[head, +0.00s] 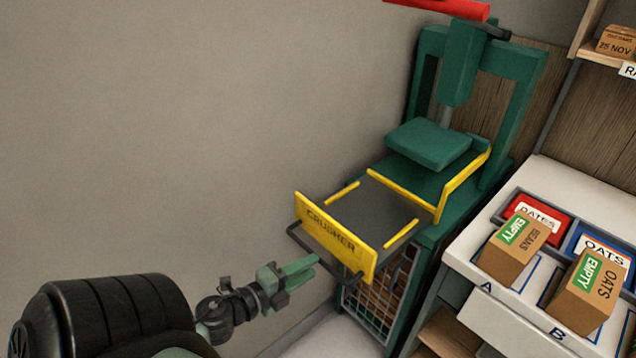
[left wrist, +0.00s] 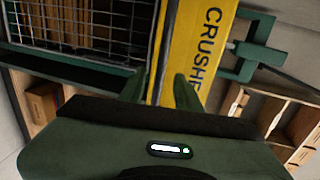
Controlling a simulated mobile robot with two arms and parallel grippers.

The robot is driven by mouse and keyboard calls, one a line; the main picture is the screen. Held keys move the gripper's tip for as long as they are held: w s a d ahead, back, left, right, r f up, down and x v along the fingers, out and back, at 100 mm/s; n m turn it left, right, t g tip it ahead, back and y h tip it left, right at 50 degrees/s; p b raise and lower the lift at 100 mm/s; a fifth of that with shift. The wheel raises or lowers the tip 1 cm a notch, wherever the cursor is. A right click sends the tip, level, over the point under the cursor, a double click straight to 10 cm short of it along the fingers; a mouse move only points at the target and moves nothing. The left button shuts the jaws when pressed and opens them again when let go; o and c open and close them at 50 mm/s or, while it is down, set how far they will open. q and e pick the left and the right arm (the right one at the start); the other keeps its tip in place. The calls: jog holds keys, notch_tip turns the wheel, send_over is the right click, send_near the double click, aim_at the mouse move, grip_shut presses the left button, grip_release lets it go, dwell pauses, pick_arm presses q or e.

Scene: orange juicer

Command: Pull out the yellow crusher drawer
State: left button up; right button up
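The yellow crusher drawer (head: 335,240) has a front panel marked CRUSHER and a dark bar handle (head: 312,255) in front of it. Its grey tray (head: 372,212) extends out from the green press (head: 432,150). My left gripper (head: 316,262) is at the handle, below the panel's front. In the left wrist view its two green fingers (left wrist: 168,92) stand apart, with the dark bar and part of the yellow panel (left wrist: 205,45) showing beyond and between them. I cannot tell whether they touch the bar. My right gripper is not in view.
A wire crate (head: 378,295) sits beneath the drawer. A white counter (head: 462,245) at right holds boxes marked EMPTY (head: 512,250) and trays. A red handle (head: 440,8) tops the press. A plain wall (head: 180,130) fills the left, with free room before the drawer.

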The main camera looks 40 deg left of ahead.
pick_arm(q)
jog(key=shift+v, duration=1.5)
